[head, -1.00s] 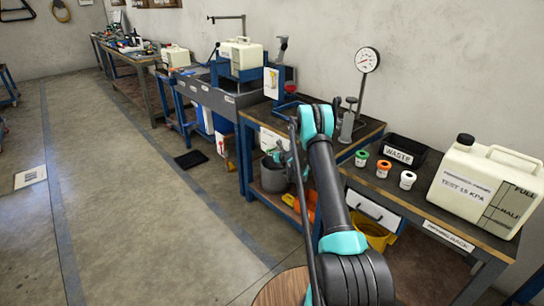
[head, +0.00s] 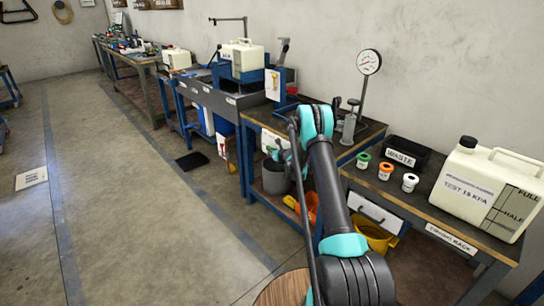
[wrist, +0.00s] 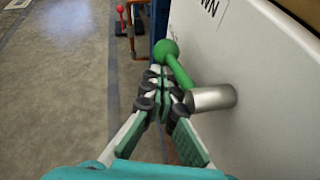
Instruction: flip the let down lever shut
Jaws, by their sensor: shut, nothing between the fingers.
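The lever is green with a round ball knob (wrist: 168,48). It shows in the wrist view, running from the knob down to a silver pivot stub (wrist: 212,97). The stub sticks out of a white panel (wrist: 255,75) marked with letters ending in "WN". The knob points up and away from me, slightly left. My gripper (wrist: 160,82) is shut and empty. Its fingertips are just below the knob and left of the lever's shaft, very close to it; I cannot tell whether they touch. In the head view my arm hides the lever.
In the head view, a bench with a gauge (head: 369,62) stands behind my arm. A grey bucket (head: 275,178) sits on its lower shelf. A large cream canister (head: 470,185) and a black waste bin (head: 405,153) stand at right.

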